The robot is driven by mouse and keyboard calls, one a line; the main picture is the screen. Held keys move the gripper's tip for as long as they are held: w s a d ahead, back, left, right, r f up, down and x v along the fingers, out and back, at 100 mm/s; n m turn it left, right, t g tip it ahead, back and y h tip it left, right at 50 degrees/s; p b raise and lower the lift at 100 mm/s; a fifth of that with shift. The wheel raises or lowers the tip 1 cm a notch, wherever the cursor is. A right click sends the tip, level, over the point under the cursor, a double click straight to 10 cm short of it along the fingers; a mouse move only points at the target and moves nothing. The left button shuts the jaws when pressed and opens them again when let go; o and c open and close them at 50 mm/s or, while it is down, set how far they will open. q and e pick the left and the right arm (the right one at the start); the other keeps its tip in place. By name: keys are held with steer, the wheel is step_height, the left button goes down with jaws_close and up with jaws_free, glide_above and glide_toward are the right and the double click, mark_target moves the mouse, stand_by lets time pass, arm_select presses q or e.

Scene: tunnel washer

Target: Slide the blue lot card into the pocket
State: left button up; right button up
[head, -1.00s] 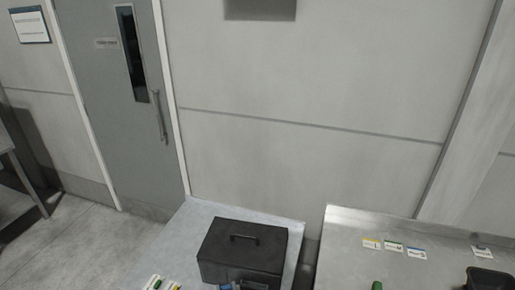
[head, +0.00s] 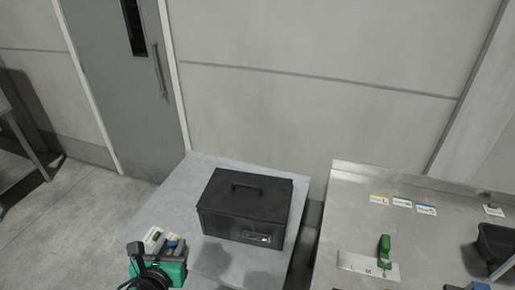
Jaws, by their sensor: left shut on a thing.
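My left gripper (head: 158,247) is at the lower left, over the front left part of the grey table. It is shut on a small card-like thing with a blue patch (head: 173,241), which looks like the blue lot card; the gripper covers much of it. A white card with a green mark (head: 154,238) is right beside it. A black lidded box (head: 245,208) stands on the same table, apart from the gripper. Its front has a small framed holder (head: 257,238), which may be the pocket. My right gripper cannot be made out.
A steel table (head: 340,210) stands at right, beyond a gap. The grey table's back left is clear.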

arm_select(q)
steer(key=shift+w+d+f+n+p, duration=0.1)
steer(key=shift+w+n+p, duration=0.2)
steer(key=shift+w+p, duration=0.3)
steer(key=w+d+f+n+y+p, duration=0.1)
steer(key=w+d+f+p, duration=0.1)
steer(key=d+p, duration=0.3)
steer(key=w+d+f+n+y+p, duration=0.1)
steer(key=d+p, duration=0.5)
steer(key=d, duration=0.6)
step_height(320, 180, down, 2)
steer(key=w+y, duration=0.1)
steer(key=w, duration=0.2)
steer(key=shift+g, duration=0.3)
steer(key=shift+f, duration=0.1)
